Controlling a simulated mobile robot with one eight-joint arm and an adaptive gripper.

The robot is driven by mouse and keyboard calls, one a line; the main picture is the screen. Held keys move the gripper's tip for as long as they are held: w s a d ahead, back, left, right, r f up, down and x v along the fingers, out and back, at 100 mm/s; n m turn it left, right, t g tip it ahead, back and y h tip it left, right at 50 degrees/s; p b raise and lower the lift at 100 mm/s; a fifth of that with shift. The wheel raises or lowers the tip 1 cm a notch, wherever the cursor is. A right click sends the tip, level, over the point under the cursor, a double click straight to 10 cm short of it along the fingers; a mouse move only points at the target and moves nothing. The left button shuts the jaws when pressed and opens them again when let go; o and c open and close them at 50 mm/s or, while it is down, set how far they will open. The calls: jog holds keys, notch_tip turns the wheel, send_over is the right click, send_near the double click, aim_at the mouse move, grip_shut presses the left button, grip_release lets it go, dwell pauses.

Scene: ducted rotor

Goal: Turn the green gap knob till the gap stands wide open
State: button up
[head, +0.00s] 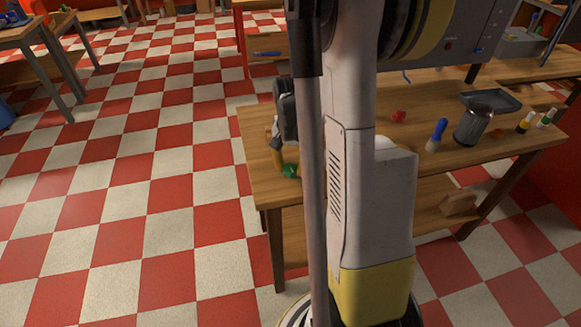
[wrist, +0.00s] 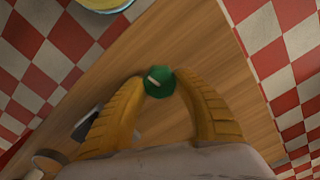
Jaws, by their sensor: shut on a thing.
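The green gap knob (wrist: 158,83) sits between the two yellow fingers of my gripper (wrist: 160,80) in the wrist view. A pale mark on its top slants across towards the upper right finger. The fingers close on it from both sides. In the head view the green knob (head: 290,171) is a small patch near the table's left front edge, beside my yellow fingertips (head: 283,157). My arm hides much of what stands around it. I cannot make out the gap or how wide it stands.
The wooden table (head: 258,190) carries a dark cup (head: 473,126), a blue-handled tool (head: 437,134), a red piece (head: 398,116) and a dark tray (head: 490,100). Several small bottles stand at the right. The checkered floor left of the table is clear.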

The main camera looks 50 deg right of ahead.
aim_at(291, 167)
jog(key=o, duration=1.2)
notch_tip(291, 167, up, 12)
jog(key=s+a+r+n+t, duration=0.1)
jog(key=a+n, duration=0.3)
jog(key=a, duration=0.4)
jog(key=s+a+r+n+t, duration=0.2)
jog(key=a+n+t, duration=0.1)
jog(key=a, duration=0.6)
jog(key=s+a+r+n+t, duration=0.1)
jog(key=s+a+n+t, duration=0.1)
jog(key=a+n, duration=0.3)
jog(key=shift+s+a+r+t, duration=0.1)
jog(key=shift+a+r+t, duration=0.1)
jog(key=shift+a, duration=0.4)
jog(key=shift+s+a+r+t, duration=0.1)
jog(key=shift+a+t, duration=0.1)
jog(key=shift+a, duration=0.4)
jog(key=shift+s+a+r+t, duration=0.1)
jog(key=shift+a+t, duration=0.1)
jog(key=shift+a, duration=0.4)
